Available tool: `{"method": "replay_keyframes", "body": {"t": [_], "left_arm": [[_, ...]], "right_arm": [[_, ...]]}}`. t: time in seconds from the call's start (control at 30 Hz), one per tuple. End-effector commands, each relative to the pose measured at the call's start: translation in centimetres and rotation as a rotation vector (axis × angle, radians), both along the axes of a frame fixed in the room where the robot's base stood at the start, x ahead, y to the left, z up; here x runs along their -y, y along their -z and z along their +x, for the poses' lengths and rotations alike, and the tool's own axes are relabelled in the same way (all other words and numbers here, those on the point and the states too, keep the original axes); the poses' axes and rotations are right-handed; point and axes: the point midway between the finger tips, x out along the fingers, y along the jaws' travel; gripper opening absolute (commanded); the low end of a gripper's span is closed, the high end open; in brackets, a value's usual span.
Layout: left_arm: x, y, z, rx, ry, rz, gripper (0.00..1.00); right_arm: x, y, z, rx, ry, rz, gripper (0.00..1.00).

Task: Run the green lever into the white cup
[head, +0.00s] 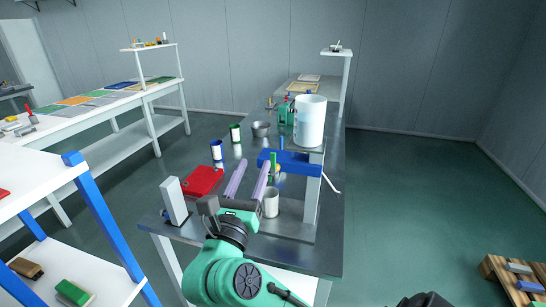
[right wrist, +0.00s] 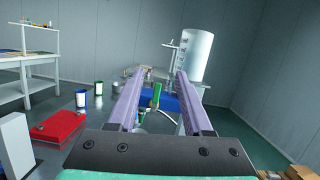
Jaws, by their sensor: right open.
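The green lever (head: 273,161) stands at the front of a blue beam (head: 305,167) on the panel fixture. In the right wrist view the green lever (right wrist: 156,94) shows beyond and between my fingers, with a yellowish part at its lower end. The white cup (head: 271,204) stands upright on the table below the beam, just right of my right gripper. My right gripper (head: 254,168) has two lilac fingers, spread apart with nothing between them; it also shows in the right wrist view (right wrist: 160,75). It is short of the lever, not touching it. My left gripper is not in view.
A large white cylinder (head: 310,121) stands above the beam. A red box (head: 202,181), a white upright block (head: 174,200), a blue-and-white can (head: 216,150), a green-and-white can (head: 235,133) and a grey bowl (head: 261,129) stand on the table. A grey post (head: 312,195) rises right of the cup.

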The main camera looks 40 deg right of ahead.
Motion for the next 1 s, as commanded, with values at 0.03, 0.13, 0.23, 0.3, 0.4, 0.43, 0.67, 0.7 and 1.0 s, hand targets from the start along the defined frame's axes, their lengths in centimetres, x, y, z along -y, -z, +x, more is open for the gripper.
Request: {"method": "replay_keyframes", "body": {"t": [0.03,0.13,0.23,0.3,0.4,0.43,0.67,0.7,1.0], "left_arm": [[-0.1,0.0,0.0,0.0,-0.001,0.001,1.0],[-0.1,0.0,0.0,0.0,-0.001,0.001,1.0],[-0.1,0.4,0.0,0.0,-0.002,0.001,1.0],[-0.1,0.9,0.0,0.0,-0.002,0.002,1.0],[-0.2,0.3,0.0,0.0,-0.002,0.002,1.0],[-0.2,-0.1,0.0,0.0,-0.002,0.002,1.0],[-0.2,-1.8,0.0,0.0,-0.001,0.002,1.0],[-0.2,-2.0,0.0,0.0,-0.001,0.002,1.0],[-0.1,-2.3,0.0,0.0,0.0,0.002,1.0]], "right_arm": [[0.1,1.5,-0.1,-0.021,0.005,0.104,0.5],[-0.1,4.0,-0.4,-0.064,0.018,0.242,0.5],[0.4,4.8,-0.2,-0.078,0.023,0.275,0.5],[1.4,4.9,0.5,-0.078,0.027,0.273,0.5],[3.4,4.2,1.8,-0.08,0.028,0.267,0.5],[4.1,4.1,2.3,-0.08,0.029,0.266,0.5],[9.2,4.1,5.8,-0.081,0.029,0.266,0.5],[9.9,4.1,6.2,-0.08,0.03,0.268,0.5],[11.9,4.6,7.7,-0.078,0.025,0.271,0.5]]}}
